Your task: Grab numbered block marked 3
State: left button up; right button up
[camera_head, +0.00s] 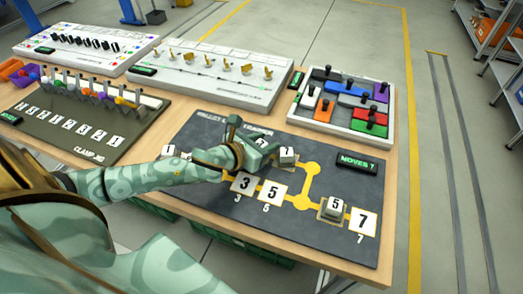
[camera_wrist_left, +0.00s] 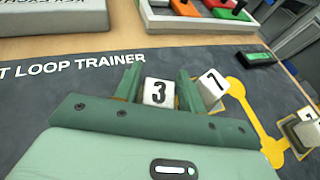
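The block marked 3 (camera_wrist_left: 158,92) is a small white cube in the left wrist view, between the two fingers of my left gripper (camera_wrist_left: 160,82). Narrow gaps show beside it, so the fingers look open around it, not closed on it. In the head view my left gripper (camera_head: 252,145) is low over the loop trainer board (camera_head: 205,225) and hides this block. A white block marked 7 (camera_head: 287,155) stands just right of the gripper; it also shows in the left wrist view (camera_wrist_left: 212,86). My right gripper is not in view.
A block marked 5 (camera_head: 334,207) sits farther right on the board, near a printed 7 pad (camera_head: 363,222). A MOVES 7 display (camera_head: 357,163) is at the board's right. Behind stand a sliding-block tray (camera_head: 300,112) and a white switch panel (camera_head: 205,85). A clamp rack (camera_head: 75,120) is at left.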

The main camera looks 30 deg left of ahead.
pick_arm(q)
jog(key=shift+x, duration=0.95)
jog(key=c, duration=0.8)
